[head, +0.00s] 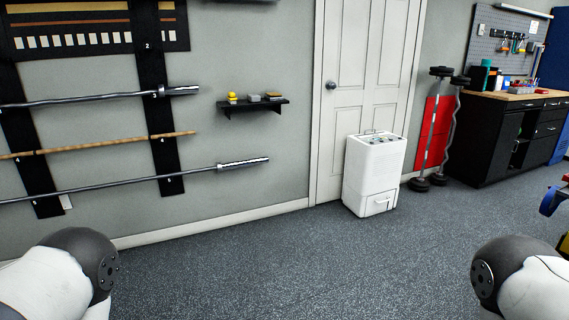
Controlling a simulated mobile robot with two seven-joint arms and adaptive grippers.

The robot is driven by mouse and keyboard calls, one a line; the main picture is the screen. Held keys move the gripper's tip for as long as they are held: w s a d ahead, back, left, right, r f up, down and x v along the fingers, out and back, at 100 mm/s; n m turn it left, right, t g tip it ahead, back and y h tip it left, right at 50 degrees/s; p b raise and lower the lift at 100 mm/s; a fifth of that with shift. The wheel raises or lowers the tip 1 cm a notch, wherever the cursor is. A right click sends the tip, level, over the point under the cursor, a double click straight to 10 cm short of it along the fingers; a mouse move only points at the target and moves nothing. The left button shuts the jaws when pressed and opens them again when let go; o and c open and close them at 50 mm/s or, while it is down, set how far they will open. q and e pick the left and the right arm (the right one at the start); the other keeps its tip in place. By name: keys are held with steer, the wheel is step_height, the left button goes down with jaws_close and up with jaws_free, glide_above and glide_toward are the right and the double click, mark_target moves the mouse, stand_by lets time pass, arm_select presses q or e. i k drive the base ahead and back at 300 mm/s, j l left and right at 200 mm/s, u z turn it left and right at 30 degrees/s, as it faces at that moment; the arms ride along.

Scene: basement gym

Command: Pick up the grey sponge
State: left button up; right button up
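A small black wall shelf (253,105) is mounted on the grey wall, left of the white door. A small grey block (254,98), which looks like the grey sponge, lies in the middle of the shelf. A yellow rubber-duck-like item (232,98) is to its left and a yellowish block (273,96) to its right. Parts of my two arms show at the lower left and lower right corners. Neither gripper is in view. The shelf is across the floor, apart from my arms.
Barbells (100,98) hang on the wall rack to the left. A white dehumidifier-like unit (374,173) stands before the door (366,60). Bars with weights (436,130) and a black workbench (510,132) are at right. The floor (280,265) ahead is clear.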

mark_target(254, 98)
steer(key=i, duration=1.25)
steer(key=i+l+u, duration=0.1)
steer(key=i, duration=1.15)
